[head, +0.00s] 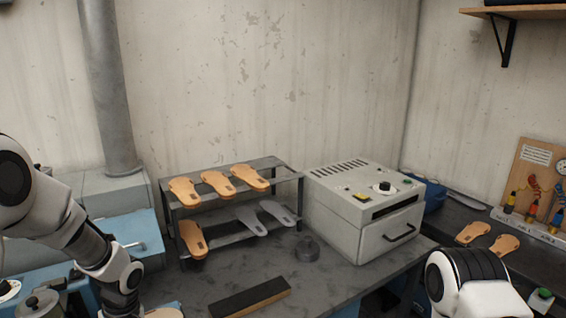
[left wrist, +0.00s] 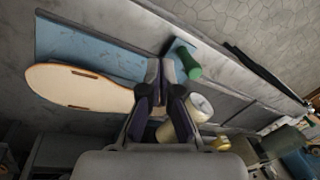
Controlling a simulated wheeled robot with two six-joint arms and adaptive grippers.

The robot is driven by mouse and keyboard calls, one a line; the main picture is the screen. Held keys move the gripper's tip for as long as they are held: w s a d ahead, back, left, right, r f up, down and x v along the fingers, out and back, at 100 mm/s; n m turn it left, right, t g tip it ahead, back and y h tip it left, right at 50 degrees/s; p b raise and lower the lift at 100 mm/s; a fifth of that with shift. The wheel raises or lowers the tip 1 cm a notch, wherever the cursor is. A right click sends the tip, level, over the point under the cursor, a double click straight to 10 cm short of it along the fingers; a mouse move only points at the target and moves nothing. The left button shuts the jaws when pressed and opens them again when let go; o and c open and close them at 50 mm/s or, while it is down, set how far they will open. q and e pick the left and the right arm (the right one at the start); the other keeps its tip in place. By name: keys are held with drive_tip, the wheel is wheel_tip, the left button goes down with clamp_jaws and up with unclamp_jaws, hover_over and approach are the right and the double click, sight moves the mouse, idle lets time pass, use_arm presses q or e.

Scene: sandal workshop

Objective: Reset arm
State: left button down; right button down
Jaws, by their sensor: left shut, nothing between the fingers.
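My left arm comes in from the left in the head view, and its gripper is cut off by the bottom edge there. In the left wrist view my left gripper (left wrist: 160,82) is shut and empty.
A dark two-level rack (head: 165,200) holds tan soles (head: 217,183) and grey soles (head: 277,211). A green cylinder (left wrist: 187,63) and a white roll (left wrist: 199,107) are near my left fingers.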

use_arm(q)
drive_tip(key=s+d+f+m+g+h+b, duration=0.1)
drive_tip(key=s+d+f+m+g+b, duration=0.25)
drive_tip(key=s+f, duration=1.05)
drive_tip(key=s+d+f+m+h+b, duration=0.15)
drive_tip(key=s+d+f+b, duration=0.4)
drive_tip(key=s+f, duration=0.9)
drive_tip(key=w+m+t, duration=0.1)
drive_tip(key=m, duration=0.1)
drive_tip(key=w+m+t+p, duration=0.1)
drive_tip(key=m+t, duration=0.1)
drive_tip(key=w+r+m+t+y, duration=0.1)
drive_tip(key=w+m+t, duration=0.1)
drive_tip(key=shift+a+r, duration=0.1)
drive_tip(key=shift+a, duration=0.15)
